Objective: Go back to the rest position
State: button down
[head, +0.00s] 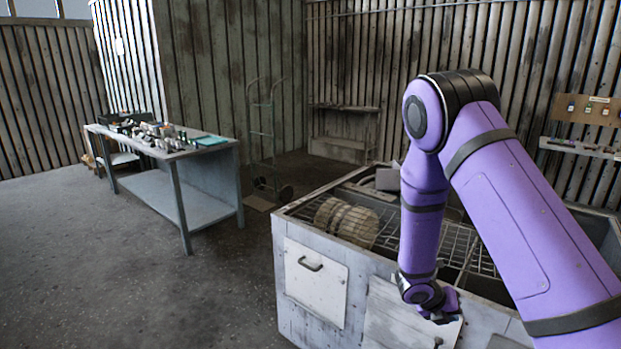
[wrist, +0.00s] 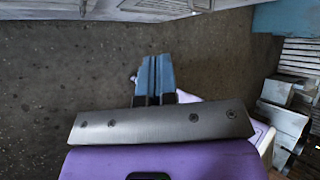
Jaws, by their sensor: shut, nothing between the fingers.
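My purple arm reaches up and then bends down in front of the grey housing (head: 310,235) in the head view. My gripper (wrist: 154,62) shows in the wrist view with its two blue fingers together and nothing between them. Below the fingers in that view is bare dark floor. In the head view the gripper end is low at the front of the housing, and its fingertips cannot be made out clearly.
The housing has a wire rack (head: 455,245) on top with a ribbed round part (head: 346,222) on it. A workbench (head: 200,185) with several small items stands at the left. A hand truck (head: 262,140) stands behind it. The floor (head: 130,270) at the front left is clear.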

jog(key=s+r+m+y, duration=0.2)
jog(key=s+r+m, duration=0.2)
jog(key=r+m, duration=0.7)
jog(key=s+r+m+y, duration=0.1)
jog(key=s+r+m, duration=0.4)
jog(key=r, duration=1)
jog(key=s+a+r+m+t+y, duration=0.2)
jog(key=s+a+r+m+y, duration=0.1)
jog(key=s+r+m, duration=0.4)
jog(key=s+a+r+m+t+y, duration=0.1)
jog(key=s+a+r+m+y, duration=0.2)
jog(key=s+r+m, duration=0.4)
jog(key=shift+s+a+r+m+t, duration=0.35)
jog(key=shift+s+m, duration=0.65)
jog(key=shift+s, duration=1.45)
jog(key=shift+d, duration=0.1)
